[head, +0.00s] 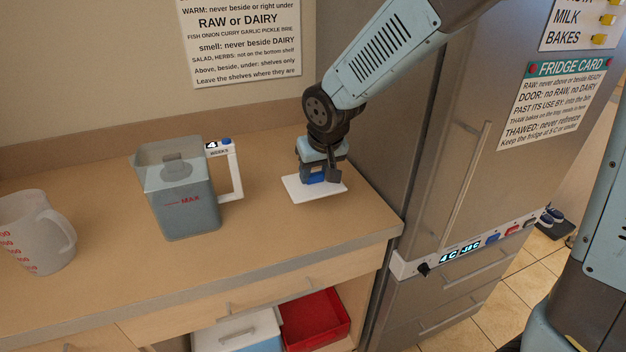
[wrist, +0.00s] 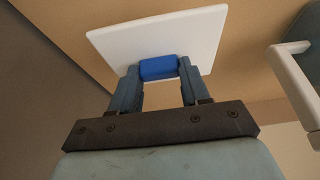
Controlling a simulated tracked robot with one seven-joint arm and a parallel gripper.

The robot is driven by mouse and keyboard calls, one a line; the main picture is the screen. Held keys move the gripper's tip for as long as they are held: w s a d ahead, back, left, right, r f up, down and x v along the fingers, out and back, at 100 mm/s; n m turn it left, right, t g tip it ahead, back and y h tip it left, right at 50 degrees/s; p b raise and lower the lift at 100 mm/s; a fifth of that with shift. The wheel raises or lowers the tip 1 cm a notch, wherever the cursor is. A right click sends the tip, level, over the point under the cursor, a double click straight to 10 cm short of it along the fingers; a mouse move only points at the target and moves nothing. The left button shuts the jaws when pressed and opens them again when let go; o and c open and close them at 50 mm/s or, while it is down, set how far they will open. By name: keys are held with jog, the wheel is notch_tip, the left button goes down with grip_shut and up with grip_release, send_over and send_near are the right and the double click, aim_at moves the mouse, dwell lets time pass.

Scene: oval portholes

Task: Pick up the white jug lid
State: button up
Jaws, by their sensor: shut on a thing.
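The white jug lid (head: 313,189) is a flat square plate with a blue grip on top, at the right end of the counter. My gripper (head: 318,176) is above it with its fingers either side of the blue grip. In the wrist view my gripper (wrist: 159,75) is shut on the blue grip, and the white plate of the lid (wrist: 155,37) spreads out beyond the fingers. I cannot tell whether the lid touches the counter or is slightly above it. The grey see-through filter jug (head: 180,205) with a white handle stands upright to the left.
A clear measuring jug (head: 36,232) stands at the far left of the counter (head: 270,225). The tall grey fridge (head: 440,150) rises close to the right of my gripper. A red tray (head: 315,318) and a white-lidded box (head: 238,332) sit below the counter.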

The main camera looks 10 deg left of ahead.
aim_at(314, 180)
jog(key=s+r, duration=0.1)
jog(key=s+d+r, duration=0.1)
jog(key=r, duration=0.1)
jog(key=shift+s, duration=0.15)
jog(key=s+d+r, duration=0.3)
jog(key=s+r, duration=0.1)
jog(key=s, duration=0.4)
jog(key=shift+s, duration=0.3)
jog(key=shift+s, duration=0.1)
